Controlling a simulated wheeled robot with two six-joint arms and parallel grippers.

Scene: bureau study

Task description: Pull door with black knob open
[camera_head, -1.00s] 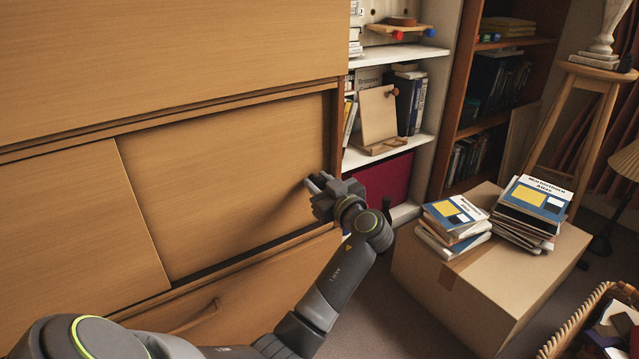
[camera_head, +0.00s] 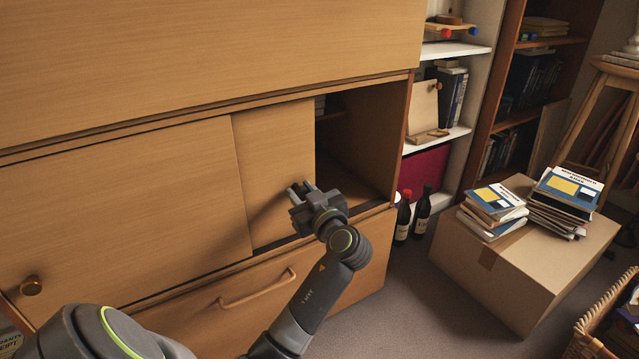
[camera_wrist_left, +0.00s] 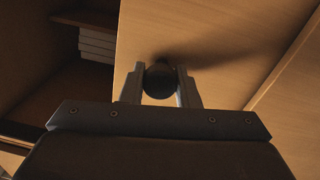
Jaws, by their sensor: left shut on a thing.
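The sliding door with the black knob (camera_head: 272,150) is partly slid to the left, behind the other door panel. A dark opening (camera_head: 365,135) shows to its right. My left gripper (camera_head: 302,190) is at the door's right part. In the left wrist view its two fingers stand on either side of the round black knob (camera_wrist_left: 159,80), shut on it. The knob is hidden by the gripper in the head view. The door's face also shows in the left wrist view (camera_wrist_left: 215,35). My right gripper is not in view.
A drawer handle (camera_head: 258,288) sits below. Two dark bottles (camera_head: 412,216) stand right of the cabinet. A cardboard box (camera_head: 515,265) with books is further right. Pale stacked items (camera_wrist_left: 97,44) show inside the opening.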

